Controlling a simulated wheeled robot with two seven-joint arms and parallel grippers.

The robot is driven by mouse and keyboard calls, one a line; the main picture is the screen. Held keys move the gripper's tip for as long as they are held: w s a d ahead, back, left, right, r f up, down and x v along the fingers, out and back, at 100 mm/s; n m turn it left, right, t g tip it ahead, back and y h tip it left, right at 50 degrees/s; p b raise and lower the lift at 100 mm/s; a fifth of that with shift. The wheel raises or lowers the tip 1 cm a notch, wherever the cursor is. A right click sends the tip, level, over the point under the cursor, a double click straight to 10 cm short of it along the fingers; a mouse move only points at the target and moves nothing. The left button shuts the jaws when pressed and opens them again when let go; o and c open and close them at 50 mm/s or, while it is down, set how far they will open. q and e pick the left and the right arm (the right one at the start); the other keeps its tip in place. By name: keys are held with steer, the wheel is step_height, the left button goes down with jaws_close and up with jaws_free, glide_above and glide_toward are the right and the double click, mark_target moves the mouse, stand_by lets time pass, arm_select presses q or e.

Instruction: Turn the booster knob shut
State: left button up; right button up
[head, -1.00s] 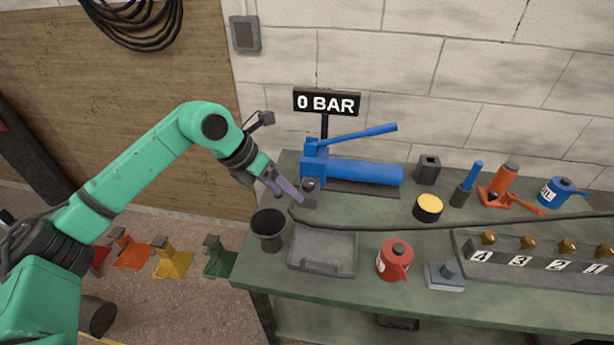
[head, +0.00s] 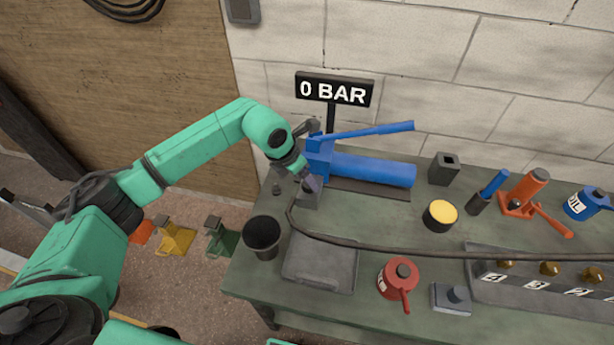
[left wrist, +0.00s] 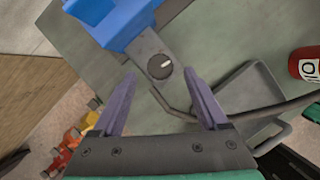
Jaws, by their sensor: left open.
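The booster is a blue pump with a long cylinder (head: 372,170) and a lever on top, at the back left of the bench. The booster knob (left wrist: 160,66) is a dark round dial with a pale mark, on a grey block at the booster's end. In the head view the grey block (head: 308,200) shows, but my gripper hides the knob. My left gripper (head: 313,184) is over the block. In the left wrist view its open fingers (left wrist: 159,74) stand on either side of the knob, apart from it. My right gripper is out of view.
A sign (head: 334,90) behind the booster reads 0 BAR. A dark hose (head: 400,248) runs right from near the block. A black cup (head: 262,236), a grey tray (head: 320,264) and a red can (head: 397,280) stand in front.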

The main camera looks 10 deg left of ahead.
arm_select(q)
steer(key=x, duration=0.2)
steer(key=shift+w+d+f, duration=0.1)
steer(key=shift+w+f, duration=0.05)
steer(key=shift+f, duration=0.15)
steer(key=shift+d+f, duration=0.1)
steer(key=shift+f, duration=0.1)
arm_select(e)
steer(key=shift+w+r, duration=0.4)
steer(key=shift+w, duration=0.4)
arm_select(q)
steer(key=shift+c, duration=1.2)
jaws_close()
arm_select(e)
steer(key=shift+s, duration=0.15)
arm_select(q)
steer(key=shift+f, duration=0.1)
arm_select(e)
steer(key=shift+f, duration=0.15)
